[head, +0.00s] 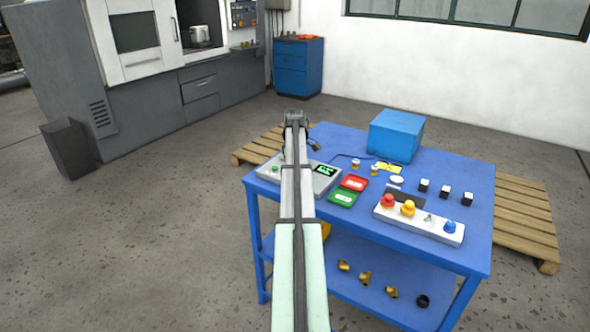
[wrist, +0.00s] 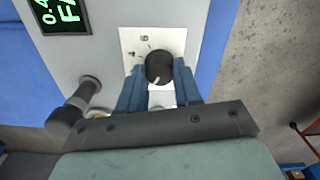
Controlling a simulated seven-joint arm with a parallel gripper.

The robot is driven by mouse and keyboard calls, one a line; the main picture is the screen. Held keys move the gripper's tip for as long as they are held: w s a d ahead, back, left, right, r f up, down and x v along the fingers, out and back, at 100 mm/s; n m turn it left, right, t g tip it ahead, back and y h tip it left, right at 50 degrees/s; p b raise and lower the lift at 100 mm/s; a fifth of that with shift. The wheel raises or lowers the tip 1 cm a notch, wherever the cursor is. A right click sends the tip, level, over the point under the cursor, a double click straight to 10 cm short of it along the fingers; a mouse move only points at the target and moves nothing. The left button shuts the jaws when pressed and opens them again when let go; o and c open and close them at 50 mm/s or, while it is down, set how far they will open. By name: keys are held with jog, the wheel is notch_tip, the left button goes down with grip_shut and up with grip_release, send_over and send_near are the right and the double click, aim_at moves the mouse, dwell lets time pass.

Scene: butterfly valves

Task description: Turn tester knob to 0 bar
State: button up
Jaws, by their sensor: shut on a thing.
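The tester is a light grey box (head: 322,189) on the left part of the blue table, partly hidden by my arm in the head view. Its round black knob (wrist: 159,67) sits on a white scale plate (wrist: 133,42) with small marks. A white pointer line on the knob faces toward the lower left in the wrist view. My gripper (wrist: 159,78) is shut on the knob, with a blue finger on each side. The display (wrist: 60,14) shows green characters, "0.4" and "FA", cut off by the picture edge. The gripper and knob are hidden in the head view.
A grey fitting (wrist: 75,108) stands on the tester left of my fingers. Red (head: 354,182) and green (head: 343,198) trays, a button panel (head: 419,219) and a blue box (head: 396,136) share the table (head: 466,178). Brass parts lie on the lower shelf.

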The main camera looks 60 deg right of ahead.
jog(key=o, duration=1)
jog(key=shift+o, duration=0.2)
notch_tip(320, 180, up, 14)
jog(key=shift+f, duration=0.15)
dwell(0.5)
